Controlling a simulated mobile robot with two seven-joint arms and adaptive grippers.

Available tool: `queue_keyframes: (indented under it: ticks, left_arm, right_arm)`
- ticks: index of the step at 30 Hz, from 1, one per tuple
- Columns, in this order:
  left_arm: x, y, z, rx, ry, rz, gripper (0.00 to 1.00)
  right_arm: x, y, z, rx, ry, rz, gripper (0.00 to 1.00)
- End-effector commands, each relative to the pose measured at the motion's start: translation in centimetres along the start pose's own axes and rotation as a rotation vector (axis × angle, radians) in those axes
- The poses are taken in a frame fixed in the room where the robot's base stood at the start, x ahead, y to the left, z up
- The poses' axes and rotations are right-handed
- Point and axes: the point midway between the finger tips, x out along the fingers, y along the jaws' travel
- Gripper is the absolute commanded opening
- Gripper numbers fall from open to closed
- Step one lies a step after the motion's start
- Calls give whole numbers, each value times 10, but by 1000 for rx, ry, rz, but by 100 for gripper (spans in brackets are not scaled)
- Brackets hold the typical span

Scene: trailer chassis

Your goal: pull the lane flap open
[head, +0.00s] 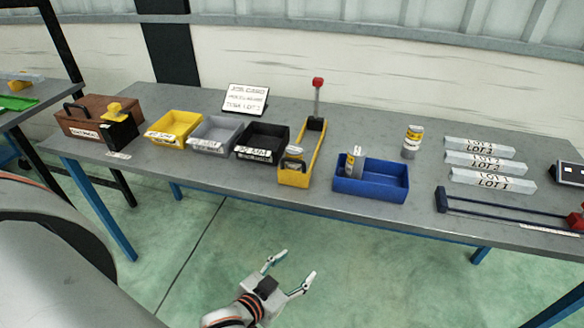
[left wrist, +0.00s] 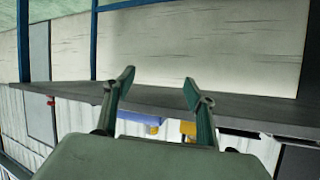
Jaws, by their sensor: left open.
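A narrow yellow lane (head: 312,150) stands on the bench, with a can (head: 293,155) at its front end and a red-knobbed post (head: 317,95) at its back. I cannot make out a separate flap on it. My left gripper (head: 290,268) is open and empty, in front of the bench and below its top, apart from the lane. In the left wrist view the open fingers (left wrist: 158,80) point toward the bench edge, with a yellow part (left wrist: 188,130) behind the right finger. My right gripper is not in view.
On the grey bench (head: 225,178) stand yellow (head: 174,126), grey (head: 214,133) and black (head: 262,141) bins left of the lane. A blue bin (head: 370,184) holding a can and a loose can (head: 412,140) are right. Dark rails (head: 500,206) lie far right. Floor before the bench is clear.

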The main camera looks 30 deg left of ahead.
Motion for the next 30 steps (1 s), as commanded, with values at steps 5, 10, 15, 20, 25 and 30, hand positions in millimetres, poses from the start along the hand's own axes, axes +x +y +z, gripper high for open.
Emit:
queue_keyframes:
  ticks: [5, 10, 15, 20, 25, 30]
  left_arm:
    - [15, -63, -121, -118, 228, -213, 55]
    - [-1, -106, -182, -197, 356, -345, 55]
    - [1, -118, -199, -211, 383, -369, 55]
    - [20, -126, -207, -209, 383, -368, 55]
    - [42, -136, -214, -208, 381, -368, 55]
    - [57, -142, -218, -210, 380, -366, 55]
  right_arm:
    - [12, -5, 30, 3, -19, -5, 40]
    - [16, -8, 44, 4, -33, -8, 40]
    - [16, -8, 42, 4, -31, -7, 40]
    - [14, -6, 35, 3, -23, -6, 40]
    - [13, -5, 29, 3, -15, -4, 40]
    - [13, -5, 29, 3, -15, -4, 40]
